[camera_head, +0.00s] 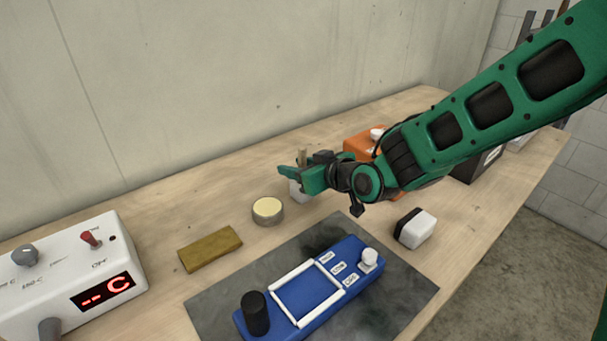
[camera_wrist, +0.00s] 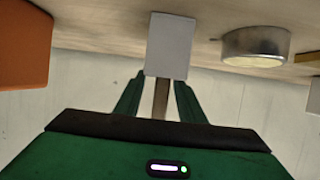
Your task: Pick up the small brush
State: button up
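A thin brown handle, which looks like the small brush (camera_head: 302,157), stands upright in a small white holder (camera_head: 297,191) at the back of the table. Only the handle shows; its lower end is hidden in the holder. My gripper (camera_head: 291,176) is at the holder, fingers pointing left in the head view. In the wrist view, the brush handle (camera_wrist: 160,98) lies between the two green fingers of my gripper (camera_wrist: 160,84), with the white holder (camera_wrist: 168,45) just beyond the fingertips. The fingers look apart, with a gap beside the handle.
A round tin (camera_head: 268,211) and a brown block (camera_head: 210,249) lie left of the holder. An orange box (camera_head: 358,146) stands behind my wrist. A blue device (camera_head: 312,288) on a dark mat (camera_head: 220,297), a black-and-white block (camera_head: 417,229) and a white control box (camera_head: 60,262) stand nearer.

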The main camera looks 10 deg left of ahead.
jog(key=shift+w+a+f, duration=0.2)
jog(key=shift+w+a, duration=0.15)
grip_shut()
notch_tip(320, 180, up, 10)
dwell(0.6)
